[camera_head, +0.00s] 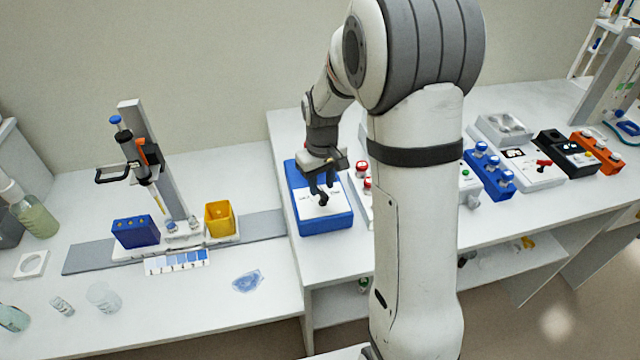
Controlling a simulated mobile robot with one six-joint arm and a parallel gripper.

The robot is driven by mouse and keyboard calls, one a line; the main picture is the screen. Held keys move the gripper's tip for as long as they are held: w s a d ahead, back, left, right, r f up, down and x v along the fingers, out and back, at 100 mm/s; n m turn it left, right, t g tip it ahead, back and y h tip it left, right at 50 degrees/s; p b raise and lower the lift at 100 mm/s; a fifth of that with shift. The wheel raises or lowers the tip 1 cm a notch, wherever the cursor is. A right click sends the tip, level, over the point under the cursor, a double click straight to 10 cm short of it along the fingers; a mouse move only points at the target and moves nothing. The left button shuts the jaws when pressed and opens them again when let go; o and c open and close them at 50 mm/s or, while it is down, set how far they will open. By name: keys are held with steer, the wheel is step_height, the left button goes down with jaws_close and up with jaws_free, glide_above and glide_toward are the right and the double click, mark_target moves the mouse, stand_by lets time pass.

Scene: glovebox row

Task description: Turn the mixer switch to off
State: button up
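A blue box with a white top panel (306,214) sits at the left end of the right-hand bench. Small dark marks show on its panel, too small to read. My gripper (322,198) points down over the middle of this panel, with its dark fingertips at or just above a small dark part there. The fingers cover that part, so I cannot tell whether it is the mixer switch, how it is turned, or whether they touch it. I cannot tell the gap between the fingers.
My arm hides the bench right of the blue box, where red-capped vials (363,184) stand close by. Further right are a blue vial rack (490,178), a white device with a red lever (541,170) and a black box (568,152). A yellow container (219,219) stands left.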

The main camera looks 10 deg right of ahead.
steer(key=shift+f, duration=0.8)
